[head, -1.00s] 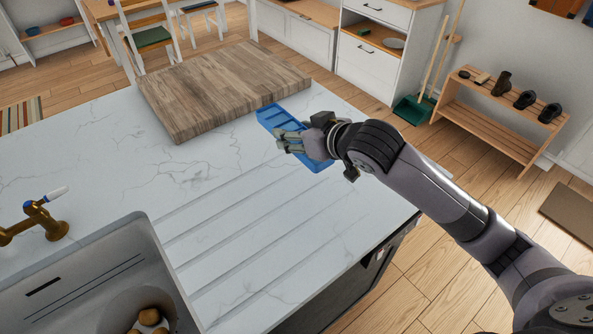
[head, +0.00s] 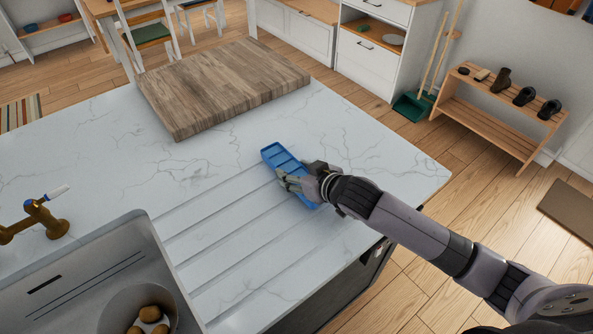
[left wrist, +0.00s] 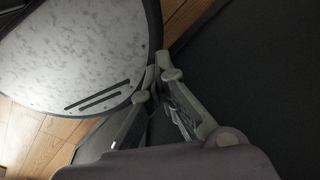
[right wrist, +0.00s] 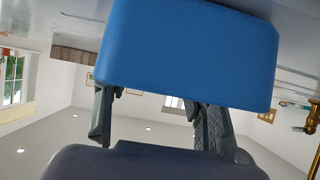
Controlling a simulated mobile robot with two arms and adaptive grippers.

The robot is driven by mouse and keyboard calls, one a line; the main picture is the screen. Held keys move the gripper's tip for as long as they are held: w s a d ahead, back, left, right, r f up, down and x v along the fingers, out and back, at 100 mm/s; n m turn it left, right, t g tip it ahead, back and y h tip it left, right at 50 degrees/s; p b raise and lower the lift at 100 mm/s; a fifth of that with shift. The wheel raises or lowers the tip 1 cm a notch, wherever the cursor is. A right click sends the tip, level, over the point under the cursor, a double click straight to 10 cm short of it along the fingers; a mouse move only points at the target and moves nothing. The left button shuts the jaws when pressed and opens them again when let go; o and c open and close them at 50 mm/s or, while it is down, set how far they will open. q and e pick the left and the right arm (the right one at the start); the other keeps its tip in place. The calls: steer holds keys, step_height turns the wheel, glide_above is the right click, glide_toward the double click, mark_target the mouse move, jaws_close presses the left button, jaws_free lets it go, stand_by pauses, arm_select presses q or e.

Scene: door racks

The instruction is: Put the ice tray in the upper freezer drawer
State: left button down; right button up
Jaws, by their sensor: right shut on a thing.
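The blue ice tray (head: 283,159) is a long tray with compartments, held just above the white counter near its right side. My right gripper (head: 290,183) is shut on the tray's near part. In the right wrist view, the tray's blue underside or side (right wrist: 190,55) fills the space between the fingers. My left gripper (left wrist: 158,75) shows only in the left wrist view, with its fingers converging and nothing seen between them. It is over my own base. No freezer drawer can be made out in these frames.
A thick wooden board (head: 220,85) lies on the marble counter (head: 110,160) behind the tray. A sink (head: 60,290) with a brass tap (head: 40,215) is at the lower left. A dark appliance front (head: 345,285) shows under the counter edge.

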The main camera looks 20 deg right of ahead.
steer(key=o, duration=1.4)
steer(key=shift+f, duration=0.1)
steer(key=shift+c, duration=0.2)
